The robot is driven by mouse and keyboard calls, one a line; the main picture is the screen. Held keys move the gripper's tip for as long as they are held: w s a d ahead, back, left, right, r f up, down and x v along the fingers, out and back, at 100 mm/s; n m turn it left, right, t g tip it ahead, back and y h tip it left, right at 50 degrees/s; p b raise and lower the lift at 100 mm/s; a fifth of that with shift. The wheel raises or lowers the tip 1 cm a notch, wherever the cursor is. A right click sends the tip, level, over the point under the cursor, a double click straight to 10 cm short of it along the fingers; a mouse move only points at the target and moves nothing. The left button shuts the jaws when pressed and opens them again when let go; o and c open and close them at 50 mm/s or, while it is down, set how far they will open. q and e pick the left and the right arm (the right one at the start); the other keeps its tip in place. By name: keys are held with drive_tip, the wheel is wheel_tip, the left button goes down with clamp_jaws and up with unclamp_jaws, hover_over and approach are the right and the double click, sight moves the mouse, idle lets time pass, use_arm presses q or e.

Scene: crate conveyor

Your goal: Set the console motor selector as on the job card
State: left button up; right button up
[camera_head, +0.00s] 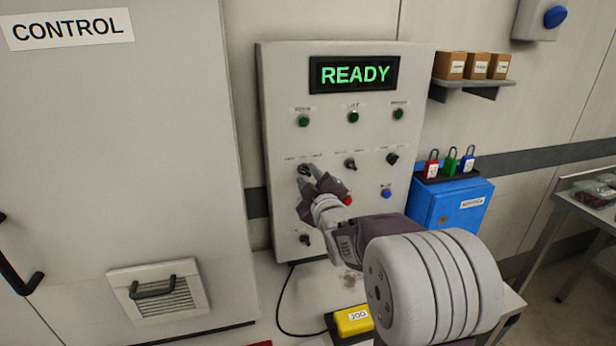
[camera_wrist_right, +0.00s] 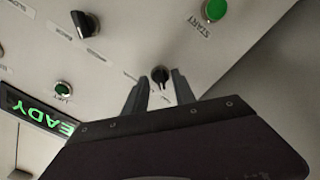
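The grey console (camera_head: 275,120) stands ahead with a lit READY display (camera_head: 354,75). My right gripper (camera_head: 309,173) is at the left black selector knob (camera_head: 303,168) of the middle row. In the right wrist view its two fingers (camera_wrist_right: 161,84) are apart, with a black knob (camera_wrist_right: 160,74) between or just beyond their tips; contact cannot be told. Other black knobs are the middle one (camera_head: 350,164), the right one (camera_head: 392,158) and a lower one (camera_head: 305,239). The small labels are too blurred to read, so which knob is the motor selector is unclear. No job card is identifiable. My left gripper is out of view.
A green START button (camera_wrist_right: 215,10) is near the knob in the wrist view. A red button (camera_head: 348,201) and blue button (camera_head: 386,192) are right of my gripper. A yellow JOG box (camera_head: 354,320) lies below. A blue box (camera_head: 447,207) with padlocks stands right.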

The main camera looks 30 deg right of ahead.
drive_tip(key=shift+w, duration=0.3)
clamp_jaws()
drive_tip(key=m+b, duration=0.2)
drive_tip(key=m, duration=0.2)
drive_tip(key=shift+f, duration=0.1)
drive_tip(key=m, duration=0.3)
drive_tip(key=shift+b, duration=0.4)
drive_tip(key=shift+m, duration=1.5)
